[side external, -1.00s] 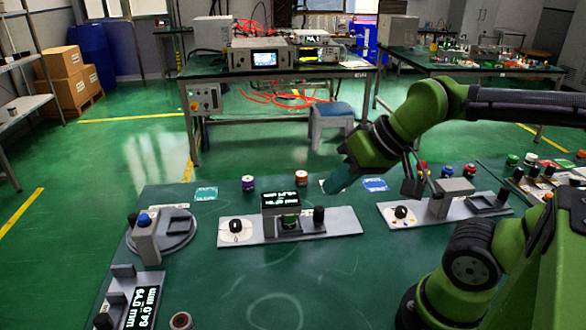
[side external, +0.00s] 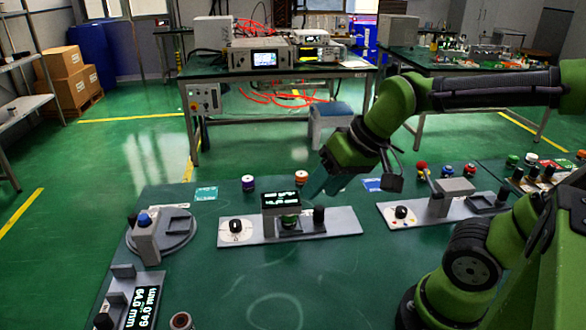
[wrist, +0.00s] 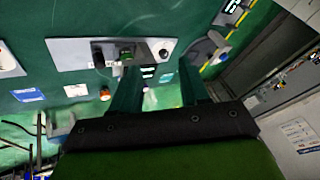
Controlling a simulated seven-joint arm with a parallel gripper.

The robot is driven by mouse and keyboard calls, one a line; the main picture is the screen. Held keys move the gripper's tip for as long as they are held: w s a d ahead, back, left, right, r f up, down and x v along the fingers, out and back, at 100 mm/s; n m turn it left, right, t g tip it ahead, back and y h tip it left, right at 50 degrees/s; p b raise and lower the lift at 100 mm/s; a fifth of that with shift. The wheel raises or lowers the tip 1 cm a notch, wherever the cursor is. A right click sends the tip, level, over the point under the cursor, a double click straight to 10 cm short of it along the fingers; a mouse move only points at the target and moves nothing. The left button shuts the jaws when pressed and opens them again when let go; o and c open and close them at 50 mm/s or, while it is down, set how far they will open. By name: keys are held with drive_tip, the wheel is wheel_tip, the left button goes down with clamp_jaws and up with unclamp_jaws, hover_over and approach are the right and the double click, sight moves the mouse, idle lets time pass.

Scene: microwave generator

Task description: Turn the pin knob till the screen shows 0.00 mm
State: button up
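The front-left plate carries a dark screen (side external: 143,307) with white slanted text that looks like "64.0 mm", and a dark round knob (side external: 103,321) beside it. The middle plate carries a raised screen (side external: 284,200) with small lines I cannot read, a green part under it, a dark upright knob (side external: 319,214) and a black round part (side external: 236,226) on a white pad. I cannot tell which is the pin knob. My gripper (side external: 316,184) hangs behind the middle plate's right end. In the wrist view my gripper (wrist: 160,90) has its fingers apart, with nothing held.
A round grey stand with a blue-topped post (side external: 145,219) is at left. Another plate with a black ball (side external: 401,212) and lever is at right. Several small coloured buttons and spools (side external: 248,183) stand behind the plates.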

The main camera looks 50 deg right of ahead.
drive_tip(key=shift+o, duration=1.1)
drive_tip(key=w+f+n+g, duration=0.1)
drive_tip(key=w+n+g, duration=0.1)
drive_tip(key=w, duration=1)
drive_tip(key=shift+a+n+g+h, duration=0.2)
drive_tip(key=shift+n+g+h, duration=0.1)
drive_tip(key=shift+n+g, duration=0.15)
drive_tip(key=n+g+h, duration=0.1)
drive_tip(key=n+g, duration=0.2)
drive_tip(key=n, duration=0.5)
hover_over(235, 222)
drive_tip(key=shift+f, duration=2.15)
wheel_tip(235, 222, down, 16)
drive_tip(key=shift+a+f, duration=0.1)
drive_tip(key=c, duration=1)
drive_tip(key=shift+c, duration=0.2)
